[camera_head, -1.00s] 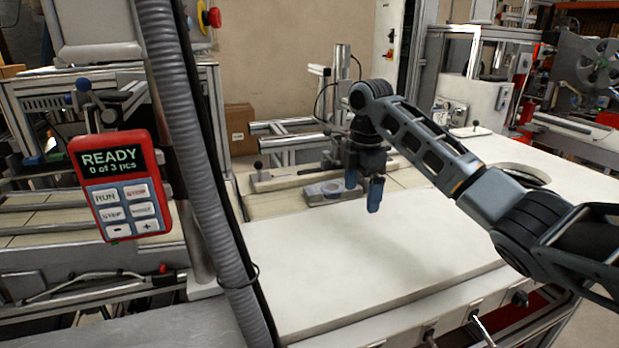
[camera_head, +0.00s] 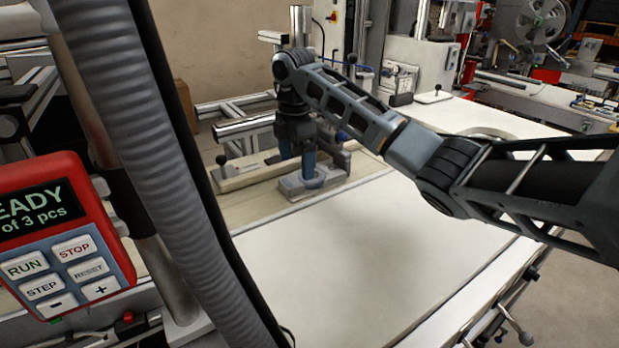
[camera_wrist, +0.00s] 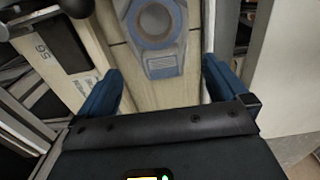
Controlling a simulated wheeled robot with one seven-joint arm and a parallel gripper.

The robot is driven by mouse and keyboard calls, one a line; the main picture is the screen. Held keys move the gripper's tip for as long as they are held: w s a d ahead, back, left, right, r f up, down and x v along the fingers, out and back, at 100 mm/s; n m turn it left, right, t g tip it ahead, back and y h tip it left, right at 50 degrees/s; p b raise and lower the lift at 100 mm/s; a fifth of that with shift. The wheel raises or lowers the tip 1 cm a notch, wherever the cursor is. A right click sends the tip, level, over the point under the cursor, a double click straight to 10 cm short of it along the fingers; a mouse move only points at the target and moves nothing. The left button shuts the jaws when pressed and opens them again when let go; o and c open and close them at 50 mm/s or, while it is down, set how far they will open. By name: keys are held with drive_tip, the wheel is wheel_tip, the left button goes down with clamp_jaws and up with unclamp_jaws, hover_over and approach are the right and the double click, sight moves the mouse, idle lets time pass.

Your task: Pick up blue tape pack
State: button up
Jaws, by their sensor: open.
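A grey-blue block with a round recess lies on the work surface (camera_head: 318,186); in the wrist view this holder (camera_wrist: 164,66) is straight ahead, at the top between the fingers. A bluish ring (camera_wrist: 153,20) shows around the recess. I cannot tell whether this ring is the blue tape pack; no other blue pack shows clearly. My gripper (camera_wrist: 160,90) is open with two blue fingers apart and nothing between them. In the head view my gripper (camera_head: 310,160) points down at the holder and hides part of it.
A wide white table (camera_head: 350,255) is clear in front of the holder. A red control panel (camera_head: 50,240) and a thick grey hose (camera_head: 150,140) stand at the left. Metal rails (camera_head: 240,125) lie behind the holder. Machines with reels (camera_head: 530,20) stand at the back right.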

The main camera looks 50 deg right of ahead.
sight(296, 180)
drive_tip(key=f, duration=0.3)
drive_tip(key=f+p, duration=0.1)
drive_tip(key=f, duration=0.1)
drive_tip(key=shift+a+f, duration=0.2)
drive_tip(key=shift+f, duration=0.2)
drive_tip(key=shift+c, duration=0.2)
drive_tip(key=c, duration=0.9)
drive_tip(key=shift+o, duration=0.2)
